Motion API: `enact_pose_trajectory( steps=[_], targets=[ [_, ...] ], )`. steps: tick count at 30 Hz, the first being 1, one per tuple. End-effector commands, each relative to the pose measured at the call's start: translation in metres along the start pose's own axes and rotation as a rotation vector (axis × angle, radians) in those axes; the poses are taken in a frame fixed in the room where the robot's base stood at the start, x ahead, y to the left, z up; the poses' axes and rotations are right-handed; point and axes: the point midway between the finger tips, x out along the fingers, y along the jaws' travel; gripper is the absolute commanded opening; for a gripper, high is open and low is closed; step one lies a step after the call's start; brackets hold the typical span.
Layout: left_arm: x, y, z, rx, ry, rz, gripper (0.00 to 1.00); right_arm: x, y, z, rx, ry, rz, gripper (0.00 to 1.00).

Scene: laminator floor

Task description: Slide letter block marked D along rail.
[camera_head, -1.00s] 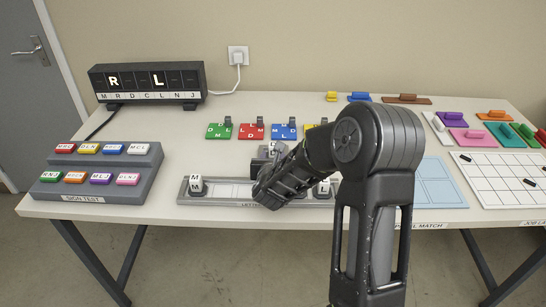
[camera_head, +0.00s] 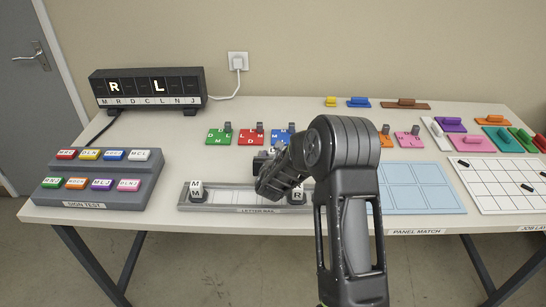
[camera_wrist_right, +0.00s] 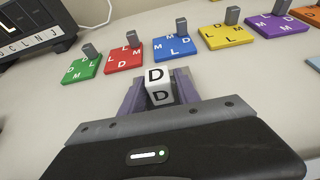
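The letter block marked D (camera_wrist_right: 158,88) is white with dark letters and sits between the fingers of my right gripper (camera_wrist_right: 158,100) in the wrist view. The fingers appear closed on its sides. In the head view my right gripper (camera_head: 264,165) is at the far side of the letter rail (camera_head: 238,210), and its own wrist hides most of the block. The rail is a long grey track at the table's front. Block M (camera_head: 196,190) stands near its left end and block R (camera_head: 298,193) further right. The rail's right end is behind my arm. My left gripper is out of view.
Coloured tiles with grey handles, such as the green one (camera_head: 219,138) and red one (camera_head: 252,138), lie behind the rail. The sign-test stand (camera_head: 100,195) is left, the letter display (camera_head: 148,87) behind it. A blue panel board (camera_head: 425,190) is right.

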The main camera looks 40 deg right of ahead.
Motion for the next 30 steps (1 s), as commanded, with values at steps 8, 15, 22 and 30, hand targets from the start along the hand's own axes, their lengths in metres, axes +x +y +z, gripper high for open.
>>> enact_pose_trajectory(
  steps=[8,15,22,30],
  targets=[
    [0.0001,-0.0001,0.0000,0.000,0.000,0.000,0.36,-0.0002,-0.0002,0.0001,0.000,0.000,0.000,0.29],
    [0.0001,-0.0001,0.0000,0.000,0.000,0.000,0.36,-0.0003,-0.0002,0.0002,0.000,-0.001,-0.001,0.10],
    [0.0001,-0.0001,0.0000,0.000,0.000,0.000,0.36,-0.0004,-0.0001,0.0003,0.000,-0.001,0.000,0.00],
    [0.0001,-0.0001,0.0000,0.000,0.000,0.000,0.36,-0.0004,-0.0001,0.0004,0.000,-0.001,0.000,0.00]
  ],
)
